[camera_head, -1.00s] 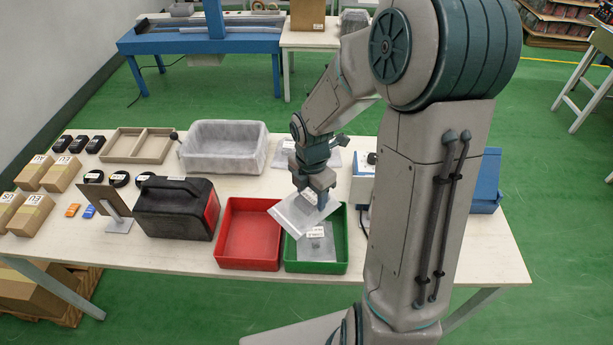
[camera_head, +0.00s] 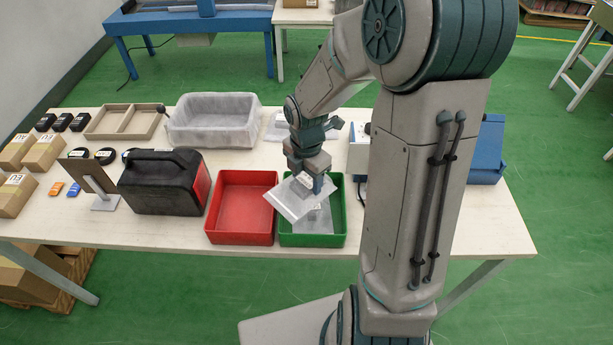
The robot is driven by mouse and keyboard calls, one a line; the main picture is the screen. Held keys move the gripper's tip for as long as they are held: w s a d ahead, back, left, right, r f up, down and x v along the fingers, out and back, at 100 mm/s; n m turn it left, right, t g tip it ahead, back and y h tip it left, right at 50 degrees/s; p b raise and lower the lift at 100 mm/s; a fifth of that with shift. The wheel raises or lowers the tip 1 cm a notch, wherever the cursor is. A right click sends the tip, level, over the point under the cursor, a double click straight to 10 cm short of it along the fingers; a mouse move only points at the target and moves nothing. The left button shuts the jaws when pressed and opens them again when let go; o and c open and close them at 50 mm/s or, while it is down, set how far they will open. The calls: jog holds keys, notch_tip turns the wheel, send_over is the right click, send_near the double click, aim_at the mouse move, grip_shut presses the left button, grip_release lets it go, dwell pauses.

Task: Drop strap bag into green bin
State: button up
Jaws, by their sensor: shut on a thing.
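The strap bag (camera_head: 291,202) is a flat, clear-grey bag with a white label. It hangs tilted from my gripper (camera_head: 305,184), which is shut on its upper part. The bag is over the left part of the green bin (camera_head: 334,240), and its left corner reaches toward the red bin's edge. Another clear bag (camera_head: 314,222) lies inside the green bin, partly hidden by the held one. I cannot tell whether the two bags touch.
A red bin (camera_head: 240,238) stands empty, directly left of the green bin. A black case (camera_head: 160,187) is left of it. A grey tub (camera_head: 213,125) and a divided tray (camera_head: 124,122) are behind. A white device (camera_head: 359,155) is at the right.

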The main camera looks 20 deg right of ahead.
aim_at(307, 181)
jog(key=o, duration=1.1)
notch_tip(307, 181, up, 14)
jog(key=shift+f, duration=0.1)
jog(key=s+m+t, duration=0.1)
jog(key=s+m, duration=0.3)
jog(key=m, duration=0.3)
jog(key=s+r+m+t, duration=0.1)
jog(key=s+m, duration=0.4)
jog(key=m, duration=0.3)
jog(key=s+r+m+t, duration=0.1)
jog(key=s+m, duration=0.4)
jog(key=m, duration=0.3)
jog(key=shift+s+r, duration=0.2)
jog(key=shift+s, duration=0.05)
